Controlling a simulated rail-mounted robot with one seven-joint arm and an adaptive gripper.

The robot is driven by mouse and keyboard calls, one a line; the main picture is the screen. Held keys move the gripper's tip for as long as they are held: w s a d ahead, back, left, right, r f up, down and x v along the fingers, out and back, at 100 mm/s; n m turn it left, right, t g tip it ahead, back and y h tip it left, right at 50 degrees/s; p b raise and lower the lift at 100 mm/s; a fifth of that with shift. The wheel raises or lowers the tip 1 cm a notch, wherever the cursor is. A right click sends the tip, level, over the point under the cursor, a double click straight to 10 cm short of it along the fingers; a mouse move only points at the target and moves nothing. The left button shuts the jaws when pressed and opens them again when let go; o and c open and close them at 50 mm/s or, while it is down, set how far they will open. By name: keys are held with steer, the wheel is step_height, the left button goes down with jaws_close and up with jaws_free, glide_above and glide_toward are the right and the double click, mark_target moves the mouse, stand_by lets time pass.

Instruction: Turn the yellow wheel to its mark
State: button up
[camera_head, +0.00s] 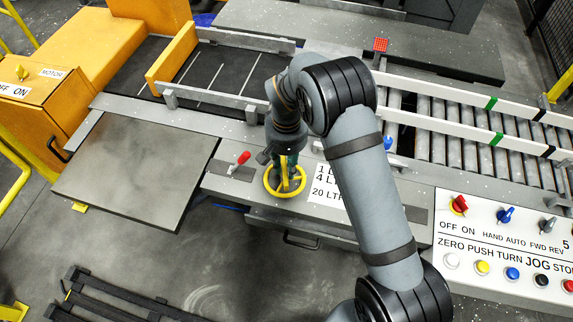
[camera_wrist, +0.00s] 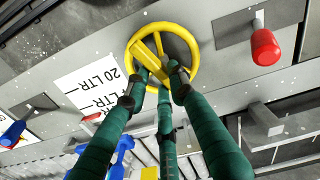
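The yellow wheel (camera_head: 285,180) is mounted on the grey front panel, with a rim and spokes. It also shows in the wrist view (camera_wrist: 188,38). A white label (camera_head: 325,188) with lines reading 1, 4 and 20 LTR is to its right; in the wrist view the 20 LTR line (camera_wrist: 100,82) points toward the wheel. My gripper (camera_head: 285,166) is down over the wheel. In the wrist view its green fingers (camera_wrist: 158,75) converge at the wheel's spokes, with yellow between them. I cannot tell whether they press on it. The wheel's near rim is partly hidden by the fingers.
A red-handled lever (camera_head: 240,160) stands close on the wheel's left. The conveyor's grey rail (camera_head: 225,104) lies behind. A control panel (camera_head: 500,240) with knobs and buttons is at the right. A grey plate (camera_head: 135,170) is at the left.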

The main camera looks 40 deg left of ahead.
jaws_close()
steer(key=shift+n, duration=0.4)
steer(key=n+b, duration=0.1)
steer(key=n, duration=0.2)
steer(key=shift+a+n+b, duration=0.1)
steer(key=shift+n+b, duration=0.2)
steer(key=shift+b, duration=0.05)
steer(key=n, duration=0.5)
steer(key=shift+w+a, duration=0.1)
steer(key=shift+b, duration=0.3)
steer(key=shift+o, duration=2.2)
jaws_free()
